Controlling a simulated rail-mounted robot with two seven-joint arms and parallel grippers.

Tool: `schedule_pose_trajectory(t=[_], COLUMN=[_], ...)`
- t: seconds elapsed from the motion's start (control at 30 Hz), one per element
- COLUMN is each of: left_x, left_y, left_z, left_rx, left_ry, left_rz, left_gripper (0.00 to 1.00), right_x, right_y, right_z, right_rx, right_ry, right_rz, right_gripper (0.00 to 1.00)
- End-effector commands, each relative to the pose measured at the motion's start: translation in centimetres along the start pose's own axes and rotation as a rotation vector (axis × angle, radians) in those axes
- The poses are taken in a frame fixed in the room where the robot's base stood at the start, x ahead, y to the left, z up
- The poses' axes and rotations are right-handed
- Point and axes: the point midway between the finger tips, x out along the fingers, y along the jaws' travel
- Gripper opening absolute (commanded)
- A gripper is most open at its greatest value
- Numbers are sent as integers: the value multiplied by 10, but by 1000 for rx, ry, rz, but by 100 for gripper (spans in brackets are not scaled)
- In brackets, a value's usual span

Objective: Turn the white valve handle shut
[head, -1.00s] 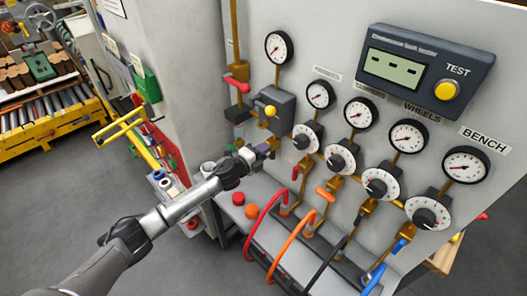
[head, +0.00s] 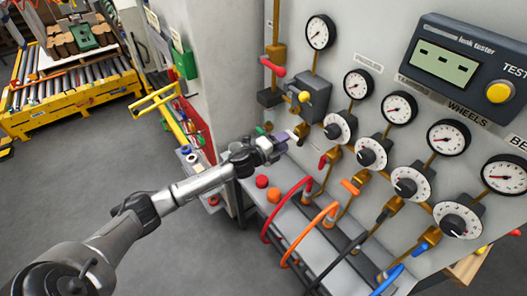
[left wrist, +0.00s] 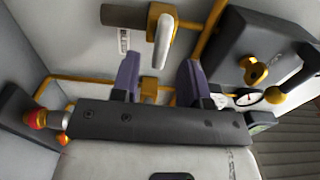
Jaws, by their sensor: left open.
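The white valve handle (left wrist: 163,38) shows in the left wrist view on a brass valve at the top middle, beyond my fingertips. I cannot make it out in the head view, where my left gripper (head: 284,143) covers part of the panel. In the left wrist view my left gripper (left wrist: 158,64) is open, its two purple-grey fingers apart. The handle is ahead of the gap between them, and nothing is clearly held. A brass fitting (left wrist: 148,88) shows between the fingers. My right gripper is not in view.
A grey box with a yellow knob (head: 311,98) is on the panel close to my left gripper. A red-handled valve (head: 272,67) is above left. Gauges, dials and coloured hoses (head: 288,205) fill the right. A yellow roller conveyor (head: 60,112) stands far left.

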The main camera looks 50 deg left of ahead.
Motion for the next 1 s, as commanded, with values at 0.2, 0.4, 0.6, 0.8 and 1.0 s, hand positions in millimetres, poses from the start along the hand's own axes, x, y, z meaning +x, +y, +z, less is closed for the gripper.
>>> schedule_pose_trajectory(t=[0.2,0.4,0.6,0.8,1.0], left_x=[-41,-69,-86,-94,-95], left_y=[1,0,1,0,0], left_z=[-1,0,0,0,0], left_rx=[1,1,0,1,1], left_ry=[2,1,1,0,0], left_rz=[3,2,1,0,0], left_gripper=[41,41,41,41,41], right_x=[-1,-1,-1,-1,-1], right_y=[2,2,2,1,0], right_z=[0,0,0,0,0], right_rx=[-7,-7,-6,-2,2], right_ry=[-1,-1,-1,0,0], right_rz=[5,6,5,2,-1], right_gripper=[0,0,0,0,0])
